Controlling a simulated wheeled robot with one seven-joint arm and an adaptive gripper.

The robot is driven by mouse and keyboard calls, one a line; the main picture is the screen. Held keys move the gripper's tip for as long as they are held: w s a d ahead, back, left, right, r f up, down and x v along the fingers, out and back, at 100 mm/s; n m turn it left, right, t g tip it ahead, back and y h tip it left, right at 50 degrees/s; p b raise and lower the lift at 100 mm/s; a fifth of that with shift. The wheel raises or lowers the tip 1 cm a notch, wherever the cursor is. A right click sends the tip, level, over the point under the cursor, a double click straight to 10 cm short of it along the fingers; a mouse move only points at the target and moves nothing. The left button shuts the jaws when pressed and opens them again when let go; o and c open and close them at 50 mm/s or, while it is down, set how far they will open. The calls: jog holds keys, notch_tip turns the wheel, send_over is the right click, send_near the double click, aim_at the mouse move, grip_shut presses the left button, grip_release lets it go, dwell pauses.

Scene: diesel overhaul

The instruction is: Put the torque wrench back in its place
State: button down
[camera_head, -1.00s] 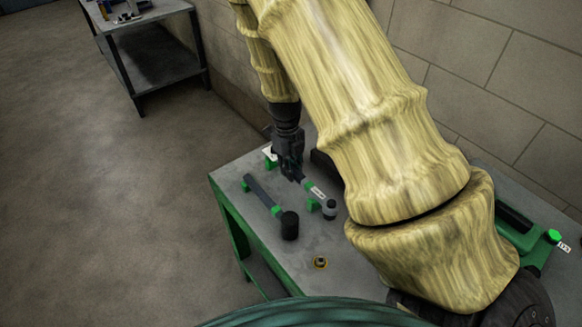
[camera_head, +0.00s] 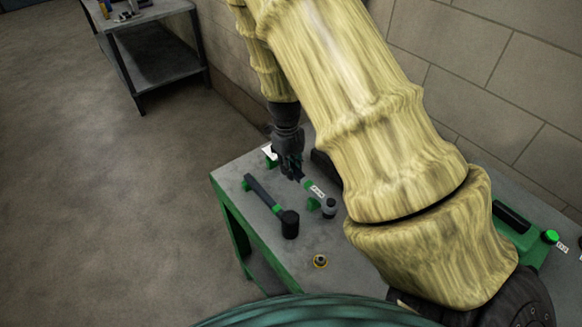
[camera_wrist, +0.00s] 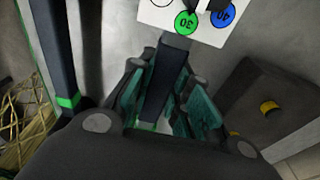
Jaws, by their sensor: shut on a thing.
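The torque wrench (camera_head: 317,191) has a dark shaft, a white label and a grey, dark-topped end (camera_head: 329,207). It is low over the green-framed bench, beside green rests (camera_head: 313,205). I cannot tell whether it bears on them. My gripper (camera_head: 294,174) is shut around its shaft, near the bench's far side. In the wrist view the dark shaft (camera_wrist: 161,88) runs between the fingers of my gripper (camera_wrist: 162,105). Its far end reaches a white card with coloured number discs (camera_wrist: 186,22). The fingers hide part of the shaft.
A dark-headed tool (camera_head: 266,196) with a green band lies left of the wrench, close by. A dark box (camera_wrist: 262,108) stands to the right in the wrist view. A small brass ring (camera_head: 320,261) lies on the bench (camera_head: 285,258). A block wall runs behind.

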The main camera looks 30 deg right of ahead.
jog(key=shift+f, duration=0.15)
jog(key=shift+f+b, duration=0.3)
jog(key=shift+f, duration=0.4)
jog(key=shift+f, duration=0.25)
jog(key=c, duration=1.3)
grip_release()
jog(key=shift+o, duration=0.2)
jog(key=r, duration=0.4)
jog(key=w+r, duration=0.1)
jog(key=r, duration=0.7)
jog(key=shift+w, duration=0.2)
jog(key=shift+f, duration=0.2)
jog(key=f, duration=0.4)
jog(key=s+f, duration=0.1)
jog(key=f, duration=0.6)
jog(key=shift+s+f, duration=0.2)
jog(key=shift+f, duration=0.15)
jog(key=shift+r, duration=0.15)
